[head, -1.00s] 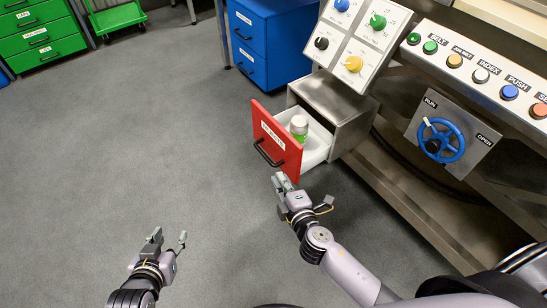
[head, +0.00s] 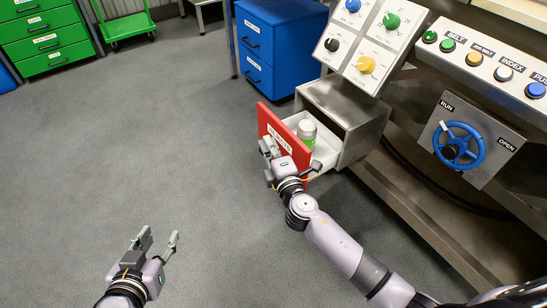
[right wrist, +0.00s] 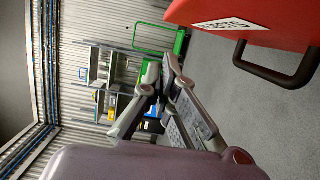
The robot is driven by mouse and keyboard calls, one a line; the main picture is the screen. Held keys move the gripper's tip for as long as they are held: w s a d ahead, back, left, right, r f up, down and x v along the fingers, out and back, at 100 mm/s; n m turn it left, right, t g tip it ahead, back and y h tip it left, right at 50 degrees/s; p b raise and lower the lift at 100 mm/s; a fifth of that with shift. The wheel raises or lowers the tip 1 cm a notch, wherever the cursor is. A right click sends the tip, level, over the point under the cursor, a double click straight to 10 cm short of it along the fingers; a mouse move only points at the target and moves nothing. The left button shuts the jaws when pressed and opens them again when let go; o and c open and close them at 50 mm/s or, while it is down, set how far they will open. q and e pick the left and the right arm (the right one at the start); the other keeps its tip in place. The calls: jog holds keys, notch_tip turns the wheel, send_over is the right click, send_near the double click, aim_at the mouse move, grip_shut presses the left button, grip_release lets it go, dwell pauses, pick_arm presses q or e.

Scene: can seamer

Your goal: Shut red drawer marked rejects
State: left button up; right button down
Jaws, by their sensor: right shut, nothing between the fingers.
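The red drawer (head: 272,126) with a white label stands pulled out of a steel cabinet (head: 345,118) under the machine. A white container with a green label (head: 306,133) stands upright inside it. My right gripper (head: 266,155) is shut and empty, in front of the drawer front, hiding its handle in the head view. My left gripper (head: 158,245) is open and empty over the floor.
A blue drawer cabinet (head: 275,45) stands behind the red drawer. A green cabinet (head: 45,38) and a green cart (head: 125,22) are at the back left. The blue handwheel (head: 457,147) is at the right. The floor in the middle is clear.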

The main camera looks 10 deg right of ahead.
pick_arm(q)
jog(key=shift+w+d+r, duration=0.1)
jog(key=shift+w+r, duration=0.05)
jog(key=shift+r, duration=0.05)
pick_arm(e)
jog(key=shift+w+d, duration=0.25)
jog(key=shift+d, duration=0.6)
jog(key=shift+w+d, duration=0.2)
jog(key=shift+d, duration=0.6)
pick_arm(q)
jog(key=w+d+r+t+h+b, duration=0.1)
jog(key=r+t, duration=0.2)
jog(key=r, duration=0.1)
jog(key=w+d+r+t+h+b, duration=0.1)
jog(key=w+r+t, duration=0.1)
jog(key=r, duration=0.3)
jog(key=shift+w+r+t, duration=0.25)
jog(key=shift+t, duration=0.35)
pick_arm(e)
jog(key=w+d, duration=0.2)
jog(key=d, duration=0.4)
jog(key=w+d, duration=0.2)
jog(key=d, duration=0.5)
jog(key=shift+w+d, duration=0.25)
jog(key=shift+w, duration=0.15)
pick_arm(q)
jog(key=shift+d, duration=0.1)
